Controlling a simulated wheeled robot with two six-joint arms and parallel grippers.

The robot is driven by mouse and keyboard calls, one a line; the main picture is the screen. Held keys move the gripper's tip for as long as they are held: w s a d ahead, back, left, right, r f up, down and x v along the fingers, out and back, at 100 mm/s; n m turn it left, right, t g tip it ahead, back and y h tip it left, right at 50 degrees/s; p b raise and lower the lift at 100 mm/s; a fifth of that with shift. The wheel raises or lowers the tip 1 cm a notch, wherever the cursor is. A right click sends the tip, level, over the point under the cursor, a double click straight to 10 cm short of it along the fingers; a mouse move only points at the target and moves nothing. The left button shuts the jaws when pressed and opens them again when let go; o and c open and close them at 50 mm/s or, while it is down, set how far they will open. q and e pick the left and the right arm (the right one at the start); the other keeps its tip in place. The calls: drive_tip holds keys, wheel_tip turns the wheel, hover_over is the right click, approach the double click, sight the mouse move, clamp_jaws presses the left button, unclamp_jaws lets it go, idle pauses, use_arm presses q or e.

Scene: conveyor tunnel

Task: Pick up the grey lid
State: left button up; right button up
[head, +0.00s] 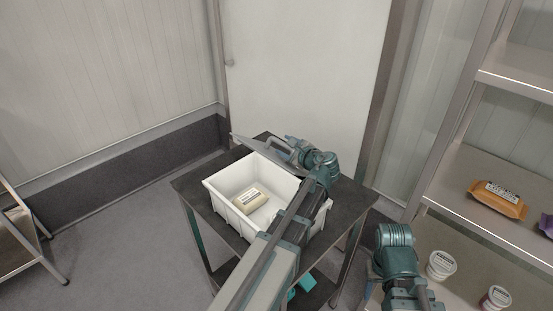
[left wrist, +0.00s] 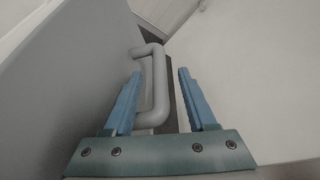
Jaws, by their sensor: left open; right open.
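The grey lid (head: 258,144) is by the far edge of the dark table, behind the white crate (head: 233,213), and looks tilted. In the left wrist view the lid (left wrist: 70,75) fills the left side, with its grey bar handle (left wrist: 157,88) standing out from it. My left gripper (head: 291,146) is at the lid, and its blue fingers are open. In the left wrist view the gripper (left wrist: 158,84) has the handle between its fingers, closer to the left finger. Of my right arm only links show at the lower right; its fingers are not visible.
A beige labelled pack (head: 250,199) lies in the crate, on the dark table (head: 193,187). My left arm passes over the crate's right side. A shelf unit (head: 510,163) on the right holds an orange pack (head: 497,200) and white tubs (head: 441,265). A rack stands far left.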

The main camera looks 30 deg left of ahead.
sight(286, 145)
use_arm(q)
clamp_jaws()
drive_tip(key=shift+r, duration=0.1)
idle(0.5)
wheel_tip(286, 145, up, 24)
drive_tip(key=p, duration=2.4)
drive_tip(key=shift+r+p, duration=0.2)
drive_tip(key=shift+p, duration=0.1)
